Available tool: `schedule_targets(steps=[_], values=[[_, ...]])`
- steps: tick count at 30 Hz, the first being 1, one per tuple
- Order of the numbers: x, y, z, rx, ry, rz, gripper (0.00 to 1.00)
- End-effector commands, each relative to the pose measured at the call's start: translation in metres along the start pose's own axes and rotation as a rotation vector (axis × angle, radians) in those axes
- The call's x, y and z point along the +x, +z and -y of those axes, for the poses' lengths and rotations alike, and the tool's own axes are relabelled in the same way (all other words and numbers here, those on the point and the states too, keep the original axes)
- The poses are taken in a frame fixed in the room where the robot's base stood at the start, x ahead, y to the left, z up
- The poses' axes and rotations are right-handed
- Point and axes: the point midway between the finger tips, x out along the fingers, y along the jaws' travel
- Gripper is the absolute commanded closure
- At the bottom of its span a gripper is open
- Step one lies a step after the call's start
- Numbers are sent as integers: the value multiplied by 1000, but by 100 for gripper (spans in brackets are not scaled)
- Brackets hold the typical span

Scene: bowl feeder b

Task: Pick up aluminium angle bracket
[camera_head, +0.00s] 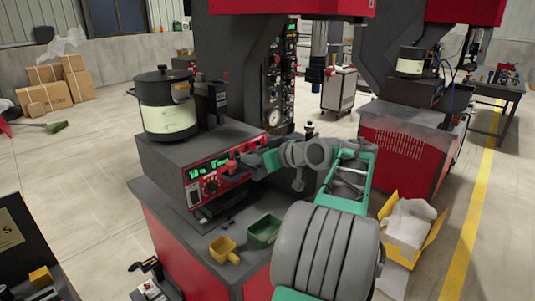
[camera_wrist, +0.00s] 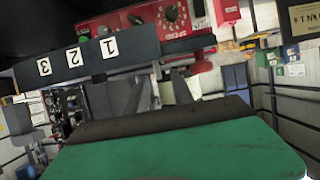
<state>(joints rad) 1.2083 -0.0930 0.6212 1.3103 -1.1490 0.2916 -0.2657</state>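I cannot make out an aluminium angle bracket in either view. In the head view, my arm reaches in from the lower right, and its end, my gripper (camera_head: 247,161), is close in front of the red control panel (camera_head: 215,180) on the dark feeder base. The fingertips are too small and too much hidden to show a gap or anything held. In the wrist view, a large green part of mine fills the bottom. The red panel shows upside down at the top (camera_wrist: 160,18), next to a black bar marked 1, 2, 3 (camera_wrist: 85,60).
A lidded dark pot (camera_head: 166,110) stands on the feeder base. A yellow bin (camera_head: 222,249) and a green bin (camera_head: 264,231) sit on the dark worktop, with small dark bits near them. An open yellow box (camera_head: 410,225) stands at right. The floor at left is largely clear.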

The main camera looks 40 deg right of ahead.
Motion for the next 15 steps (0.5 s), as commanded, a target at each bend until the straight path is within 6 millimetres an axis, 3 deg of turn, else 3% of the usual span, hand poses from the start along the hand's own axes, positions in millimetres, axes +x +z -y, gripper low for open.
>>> schedule_targets(steps=[3, 6, 12, 15], values=[[22, -3, 0, 2, -3, 1, 71], [30, -1, 0, 2, -1, 2, 71], [31, 0, -1, 2, 1, 2, 71], [31, 0, -1, 2, 1, 2, 79]])
